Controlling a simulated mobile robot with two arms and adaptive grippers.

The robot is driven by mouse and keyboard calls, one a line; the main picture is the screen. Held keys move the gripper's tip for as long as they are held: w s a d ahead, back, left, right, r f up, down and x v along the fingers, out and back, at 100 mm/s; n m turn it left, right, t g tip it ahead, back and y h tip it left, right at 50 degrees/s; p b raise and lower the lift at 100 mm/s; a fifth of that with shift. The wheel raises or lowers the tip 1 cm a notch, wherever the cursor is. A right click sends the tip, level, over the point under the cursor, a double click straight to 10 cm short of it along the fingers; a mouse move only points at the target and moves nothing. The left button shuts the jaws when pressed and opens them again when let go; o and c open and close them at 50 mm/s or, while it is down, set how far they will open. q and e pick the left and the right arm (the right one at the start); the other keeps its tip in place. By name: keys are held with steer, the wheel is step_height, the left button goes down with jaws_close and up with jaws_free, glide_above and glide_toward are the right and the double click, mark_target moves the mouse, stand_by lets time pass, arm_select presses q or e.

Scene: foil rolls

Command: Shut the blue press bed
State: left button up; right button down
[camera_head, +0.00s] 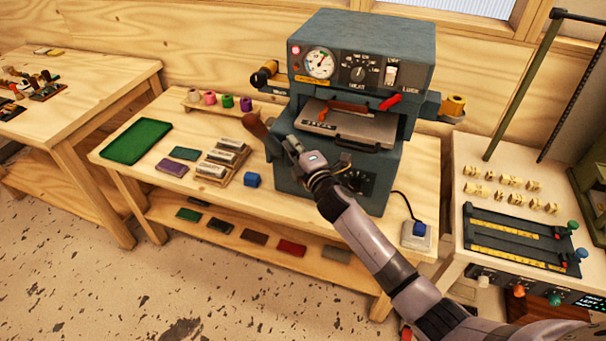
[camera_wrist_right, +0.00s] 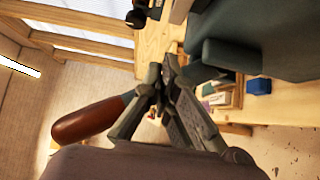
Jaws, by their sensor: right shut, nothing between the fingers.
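The blue-grey press (camera_head: 362,45) stands on the wooden bench, with a dial gauge on its front. Its bed (camera_head: 352,127), a grey plate with a dark front handle (camera_head: 357,144), juts out of the opening below the head. My right gripper (camera_head: 290,147) is at the press's left front side, left of the bed and apart from its handle. Its fingers are shut and empty, and they also show in the right wrist view (camera_wrist_right: 156,84). A brown lever grip (camera_head: 255,126) is close beside the fingers; whether they touch cannot be told. My left gripper is not in view.
A green tray (camera_head: 137,141), foil pieces and a blue block (camera_head: 252,180) lie on the bench left of the press. A switch box (camera_head: 416,236) is at the bench's right front. Another table with a dark jig (camera_head: 515,238) stands at right.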

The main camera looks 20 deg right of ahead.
steer(key=s+d+m+g+b, duration=0.1)
steer(key=s+d+m+b, duration=0.15)
steer(key=s+d, duration=1.45)
steer(key=n+p, duration=0.1)
steer(key=p, duration=0.1)
glide_toward(351, 145)
steer(key=w+a+r, duration=0.1)
steer(key=a, duration=0.2)
steer(key=w+d, duration=0.1)
steer(key=w+d+f+p, duration=0.1)
steer(key=w, duration=0.1)
steer(key=shift+w+g, duration=0.1)
steer(key=shift+g, duration=0.2)
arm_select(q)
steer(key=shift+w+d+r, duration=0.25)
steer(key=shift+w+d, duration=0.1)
